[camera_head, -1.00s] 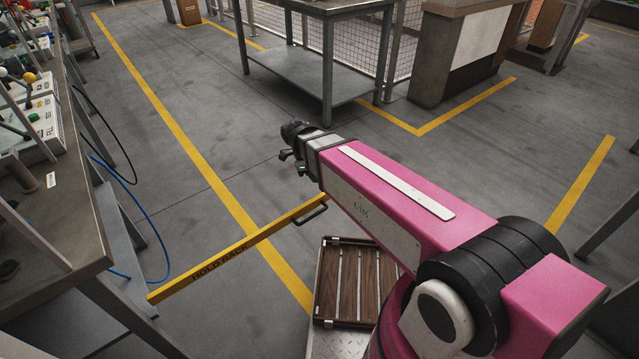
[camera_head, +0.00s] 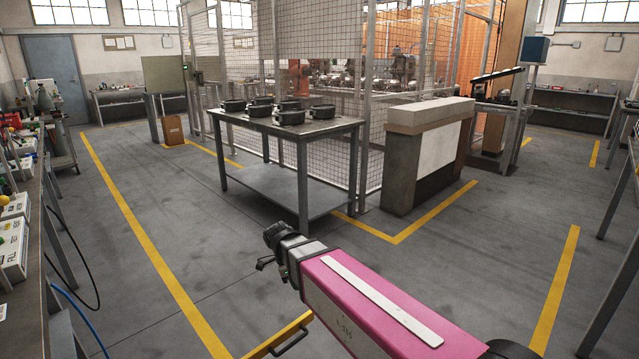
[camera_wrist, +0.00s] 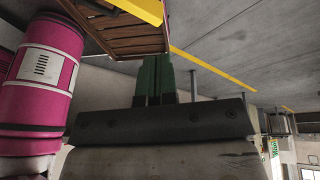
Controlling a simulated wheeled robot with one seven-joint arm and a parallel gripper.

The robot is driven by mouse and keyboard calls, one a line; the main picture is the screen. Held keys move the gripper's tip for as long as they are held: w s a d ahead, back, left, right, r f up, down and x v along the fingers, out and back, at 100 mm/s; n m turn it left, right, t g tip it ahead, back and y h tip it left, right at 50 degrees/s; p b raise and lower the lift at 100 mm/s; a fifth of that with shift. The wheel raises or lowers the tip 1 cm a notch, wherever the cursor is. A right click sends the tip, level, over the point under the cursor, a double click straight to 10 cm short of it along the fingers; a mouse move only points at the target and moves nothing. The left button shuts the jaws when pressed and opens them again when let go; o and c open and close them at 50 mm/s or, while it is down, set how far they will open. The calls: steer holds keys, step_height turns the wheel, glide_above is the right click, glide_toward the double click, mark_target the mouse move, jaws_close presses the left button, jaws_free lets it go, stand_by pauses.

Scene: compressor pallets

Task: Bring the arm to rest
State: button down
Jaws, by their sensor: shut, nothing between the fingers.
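My arm's pink upper link (camera_head: 375,300) reaches forward from the lower right of the head view. It ends in a black joint near the picture's lower middle. In the wrist view my gripper (camera_wrist: 155,75) shows as two dark green fingers side by side. They are shut with nothing between them. My gripper is not clear in the head view; only small dark parts show below the black joint. The wrist picture is tilted, with a pink and white part of my own body at its left.
Workbenches line the left edge. A yellow bar (camera_head: 280,335) crosses below my arm. Yellow-lined floor (camera_head: 150,215) lies open ahead and left.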

steer(key=d+f+n+y, duration=0.1)
steer(key=d+f+n, duration=0.2)
steer(key=d+n, duration=0.6)
steer(key=d+f+n+t+y, duration=0.1)
steer(key=d+f+n, duration=0.3)
steer(key=d, duration=1.4)
steer(key=n+y, duration=0.1)
steer(key=n, duration=0.3)
steer(key=shift+w+f+n+y, duration=0.2)
steer(key=shift+w+n+y, duration=0.1)
steer(key=shift+n, duration=0.1)
